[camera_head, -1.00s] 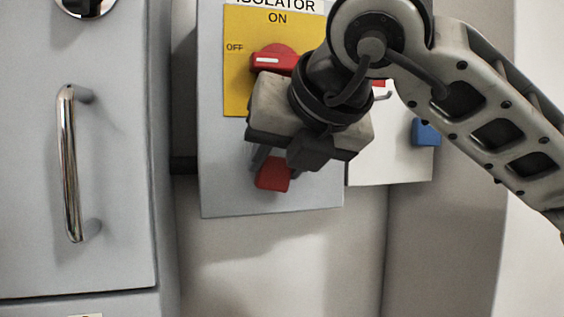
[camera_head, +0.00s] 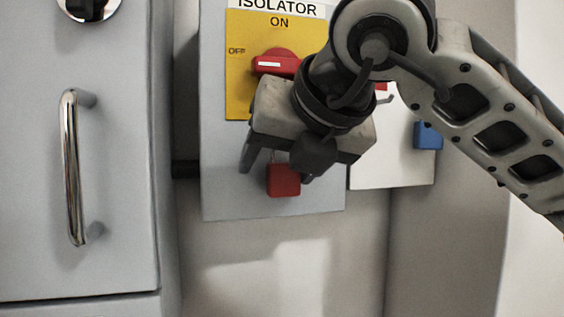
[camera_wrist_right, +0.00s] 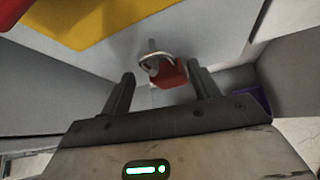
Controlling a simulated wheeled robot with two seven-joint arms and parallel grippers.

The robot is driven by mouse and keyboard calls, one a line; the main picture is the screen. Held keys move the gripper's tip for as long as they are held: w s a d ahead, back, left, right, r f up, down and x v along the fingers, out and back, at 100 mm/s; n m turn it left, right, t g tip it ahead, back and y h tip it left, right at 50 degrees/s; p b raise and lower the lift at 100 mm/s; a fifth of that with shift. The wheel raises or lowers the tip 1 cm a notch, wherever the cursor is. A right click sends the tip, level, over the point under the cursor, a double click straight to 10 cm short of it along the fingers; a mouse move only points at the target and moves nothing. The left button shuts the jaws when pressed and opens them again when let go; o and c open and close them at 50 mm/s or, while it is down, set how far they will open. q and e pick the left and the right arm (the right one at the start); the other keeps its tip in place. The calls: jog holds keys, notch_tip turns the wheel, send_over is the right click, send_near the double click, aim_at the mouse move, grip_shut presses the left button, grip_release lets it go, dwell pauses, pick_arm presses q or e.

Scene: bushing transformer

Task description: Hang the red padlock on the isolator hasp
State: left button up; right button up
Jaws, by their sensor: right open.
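The red padlock (camera_head: 284,181) hangs below my right gripper against the lower part of the grey isolator panel (camera_head: 232,200). In the right wrist view the padlock (camera_wrist_right: 172,73) shows its pale shackle looped around a small grey hasp (camera_wrist_right: 151,46) that sticks out from the panel. My right gripper (camera_head: 280,172) is open, its fingers apart on either side of the padlock. In the right wrist view the padlock lies between and beyond the open fingertips (camera_wrist_right: 160,75), apparently apart from both. In the head view my gripper body hides the hasp. My left gripper is not in view.
The red isolator switch (camera_head: 275,64) on its yellow plate (camera_head: 240,90) is just above my gripper. A white board (camera_head: 400,160) with hooks and a blue padlock (camera_head: 427,135) is to the right. A cabinet door with a chrome handle (camera_head: 71,165) stands at left.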

jog(key=shift+s+d+r, duration=0.15)
jog(key=shift+s+r, duration=0.1)
jog(key=shift+s, duration=0.05)
pick_arm(q)
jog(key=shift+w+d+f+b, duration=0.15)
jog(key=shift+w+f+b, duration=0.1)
jog(key=shift+b, duration=0.95)
pick_arm(e)
jog(key=v, duration=1.5)
